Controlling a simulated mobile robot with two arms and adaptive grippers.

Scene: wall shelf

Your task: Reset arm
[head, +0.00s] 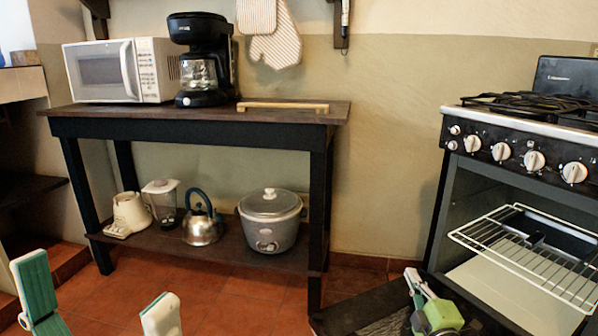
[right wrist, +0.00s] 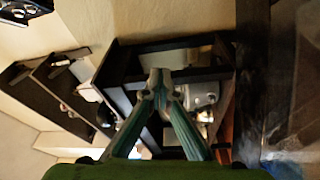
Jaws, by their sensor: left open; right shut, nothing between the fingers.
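My left gripper (head: 95,282) is at the lower left of the head view, its two green-and-white fingers spread wide with only floor between them. My right gripper (head: 415,282) is at the lower right, in front of the open oven. In the right wrist view its green fingers (right wrist: 161,78) meet at the tips and hold nothing. The right gripper appears near the oven rack (head: 530,260) but apart from it. The task names no other object.
The stove (head: 520,140) stands at right, its lowered oven door (head: 372,306) near my right arm. A dark table (head: 190,115) holds a microwave (head: 105,72), coffee maker (head: 203,60) and wooden bar (head: 283,106). Its lower shelf holds a kettle (head: 203,228) and cooker (head: 270,222).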

